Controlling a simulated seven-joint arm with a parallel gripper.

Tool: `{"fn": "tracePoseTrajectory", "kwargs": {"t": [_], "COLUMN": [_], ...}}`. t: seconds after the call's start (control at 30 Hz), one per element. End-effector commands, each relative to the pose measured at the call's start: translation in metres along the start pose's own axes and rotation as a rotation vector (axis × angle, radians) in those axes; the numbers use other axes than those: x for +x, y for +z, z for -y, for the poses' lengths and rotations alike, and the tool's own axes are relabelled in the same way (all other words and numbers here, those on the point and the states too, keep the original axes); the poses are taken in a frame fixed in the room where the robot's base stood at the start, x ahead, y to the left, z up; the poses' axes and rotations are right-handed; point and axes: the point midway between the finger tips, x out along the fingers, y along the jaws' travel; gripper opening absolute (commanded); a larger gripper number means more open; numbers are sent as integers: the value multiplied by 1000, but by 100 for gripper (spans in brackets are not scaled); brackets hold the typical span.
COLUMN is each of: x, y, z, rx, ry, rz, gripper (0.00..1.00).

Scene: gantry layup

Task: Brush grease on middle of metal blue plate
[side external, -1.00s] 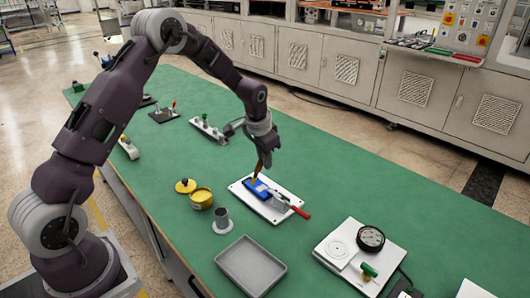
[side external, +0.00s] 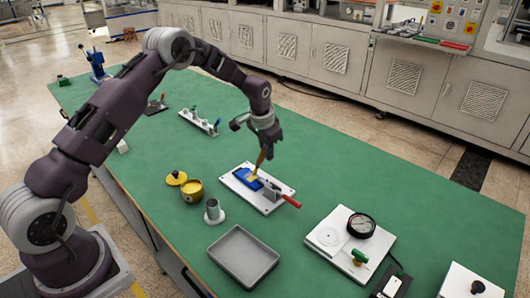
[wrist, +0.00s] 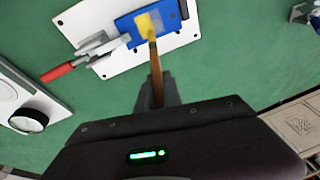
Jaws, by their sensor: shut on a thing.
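The blue metal plate (side external: 242,179) lies on a white base plate (side external: 273,206) beside a red-handled clamp (side external: 290,200). My gripper (side external: 268,143) is above it, shut on a brush (side external: 262,160) with a wooden handle. The brush points down, tilted, with its tip at the blue plate. In the wrist view, the brush handle (wrist: 156,78) runs up to the blue plate (wrist: 174,15), and yellow grease (wrist: 146,26) shows around the tip near the plate's middle. I cannot tell how much of the yellow is bristles and how much is smear. The clamp's arm reaches the plate's edge.
An open yellow grease pot (side external: 192,190) and its lid (side external: 176,178) stand left of the base plate.

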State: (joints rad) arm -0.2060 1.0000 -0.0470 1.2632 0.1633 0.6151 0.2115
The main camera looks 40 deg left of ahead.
Motion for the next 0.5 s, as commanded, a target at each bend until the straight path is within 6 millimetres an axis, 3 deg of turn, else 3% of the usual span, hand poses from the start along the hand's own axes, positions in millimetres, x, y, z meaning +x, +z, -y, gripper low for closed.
{"fn": "tracePoseTrajectory", "kwargs": {"t": [0.5], "x": [-11], "y": [47], "z": [-5], "rx": [0], "ry": [1], "rz": [2], "gripper": [0]}}
